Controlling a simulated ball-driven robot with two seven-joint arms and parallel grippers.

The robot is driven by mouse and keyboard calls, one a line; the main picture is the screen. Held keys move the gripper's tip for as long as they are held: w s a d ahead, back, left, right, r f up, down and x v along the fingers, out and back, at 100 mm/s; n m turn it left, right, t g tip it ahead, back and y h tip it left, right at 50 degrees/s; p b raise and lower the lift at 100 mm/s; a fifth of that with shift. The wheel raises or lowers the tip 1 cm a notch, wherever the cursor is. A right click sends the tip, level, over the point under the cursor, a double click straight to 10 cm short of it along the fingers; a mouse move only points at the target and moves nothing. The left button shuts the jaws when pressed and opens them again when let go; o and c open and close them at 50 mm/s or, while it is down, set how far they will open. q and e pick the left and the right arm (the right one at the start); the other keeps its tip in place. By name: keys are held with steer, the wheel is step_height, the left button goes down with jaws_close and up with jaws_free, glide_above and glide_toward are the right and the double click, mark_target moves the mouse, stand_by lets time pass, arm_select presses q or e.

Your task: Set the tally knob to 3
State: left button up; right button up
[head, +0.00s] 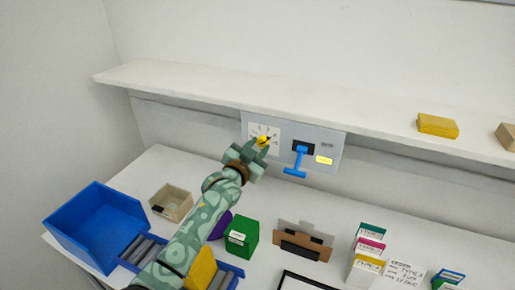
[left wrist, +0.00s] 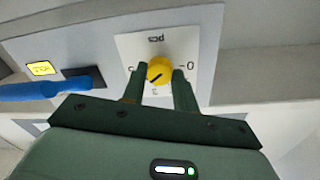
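The yellow tally knob (head: 263,140) sits on a white dial plate on the grey wall panel under the shelf. In the left wrist view the knob (left wrist: 160,70) shows a dark pointer line slanting to the lower left, and the dial appears upside down. A 0 mark is to the knob's right there; the other marks are partly hidden or too small to read. My left gripper (left wrist: 159,82) reaches up to the dial with one finger on each side of the knob. A narrow gap seems to show between fingers and knob. My right gripper is in neither view.
A blue T-shaped handle (head: 298,161) and a yellow label (head: 324,160) are right of the dial. The shelf (head: 200,91) juts out above the panel. A blue bin (head: 95,225), a green box (head: 242,237) and card boxes (head: 368,245) stand on the table.

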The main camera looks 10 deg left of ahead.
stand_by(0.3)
arm_select(q)
steer(key=shift+n+p, duration=0.8)
steer(key=shift+n, duration=0.1)
steer(key=shift+n+p, duration=0.45)
steer(key=shift+n, duration=0.35)
steer(key=shift+d+f+n+p, duration=0.1)
steer(key=shift+n+p, duration=0.55)
steer(key=shift+n, duration=1.15)
steer(key=o, duration=1)
steer(key=shift+c, duration=0.2)
steer(key=shift+s, duration=0.1)
